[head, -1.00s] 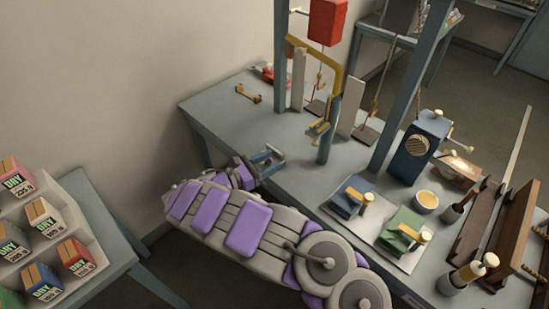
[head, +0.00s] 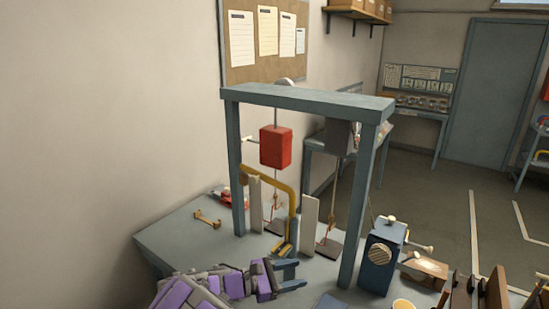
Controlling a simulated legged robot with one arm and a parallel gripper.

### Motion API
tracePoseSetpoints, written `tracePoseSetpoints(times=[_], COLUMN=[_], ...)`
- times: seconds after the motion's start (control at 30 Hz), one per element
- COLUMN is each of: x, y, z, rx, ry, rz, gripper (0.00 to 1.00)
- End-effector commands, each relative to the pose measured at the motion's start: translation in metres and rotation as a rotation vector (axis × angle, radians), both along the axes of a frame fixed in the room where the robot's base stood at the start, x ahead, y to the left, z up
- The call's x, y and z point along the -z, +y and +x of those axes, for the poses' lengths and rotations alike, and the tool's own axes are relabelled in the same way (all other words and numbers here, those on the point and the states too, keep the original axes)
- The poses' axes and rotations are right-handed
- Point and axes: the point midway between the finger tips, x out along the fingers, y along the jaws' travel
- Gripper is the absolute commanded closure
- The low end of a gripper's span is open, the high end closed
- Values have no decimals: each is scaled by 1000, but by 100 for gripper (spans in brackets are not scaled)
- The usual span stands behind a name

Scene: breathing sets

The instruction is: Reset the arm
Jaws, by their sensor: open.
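My arm with purple panels lies across the lower left of the head view, at the table's near side. My gripper (head: 289,274) is at its end, low over the workbench (head: 175,239), with its blue-grey jaws open. I see nothing between the jaws. The jaws are in front of the foot of a yellow bent bracket (head: 291,203); I cannot tell whether they touch it. The lower part of my arm is cut off by the bottom edge.
A blue-grey frame (head: 305,98) stands on the workbench with a red block (head: 275,146) hanging inside. A blue box with a round grille (head: 380,257) stands right of the frame. Open floor (head: 445,205) lies behind.

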Motion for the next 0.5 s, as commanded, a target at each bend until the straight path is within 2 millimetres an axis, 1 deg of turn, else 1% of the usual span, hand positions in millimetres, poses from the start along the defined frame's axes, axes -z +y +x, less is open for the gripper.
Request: tracePoseSetpoints(times=[0.03,0.1,0.2,0.27,0.3,0.37,0.5], x=[-14,-27,-43,-49,-54,-59,-66], y=[-22,-50,-85,-104,-116,-131,-160], z=[-8,-21,-44,-60,-71,-89,-133], rx=[57,139,247,312,355,419,568], ry=[-28,-64,-117,-146,-168,-200,-277], rz=[33,82,158,206,239,290,411], gripper=[48,48,48,48,48,48,48])
